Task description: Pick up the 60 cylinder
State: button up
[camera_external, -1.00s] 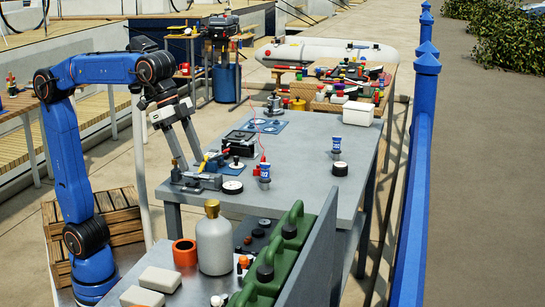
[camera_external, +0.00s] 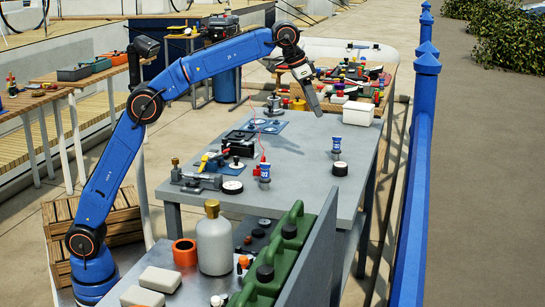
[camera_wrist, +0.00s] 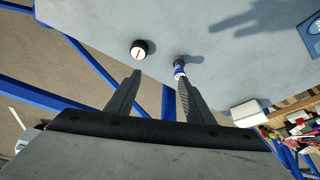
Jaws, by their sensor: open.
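Two small blue-and-white cylinders stand upright on the grey table (camera_external: 300,190). One cylinder (camera_external: 336,144) is at the right side, and the other cylinder (camera_external: 265,171) is nearer the front middle. I cannot read a 60 on either. My gripper (camera_external: 318,113) is empty and held above the table's far right part, up and left of the right cylinder. In the wrist view my gripper (camera_wrist: 160,75) has its fingers apart. The right cylinder (camera_wrist: 179,68) shows just past the right fingertip, partly covered by it.
A black puck with a pale top (camera_external: 340,168) stands close to the right cylinder. A white box (camera_external: 358,113) is at the table's far right. A black device (camera_external: 239,143), a metal vise-like tool (camera_external: 195,180) and a white-topped disc (camera_external: 232,187) occupy the left. The table's middle is clear.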

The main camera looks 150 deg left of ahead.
send_near(334, 137)
jog(key=shift+n, duration=0.4)
jog(key=shift+s+x, duration=0.15)
jog(key=shift+x, duration=2.1)
jog(key=shift+s+x, duration=0.15)
jog(key=shift+x, duration=2.1)
jog(key=shift+s+x, duration=0.15)
jog(key=shift+x, duration=2.05)
jog(key=shift+a, duration=0.15)
grip_shut()
jog(key=shift+r, duration=0.15)
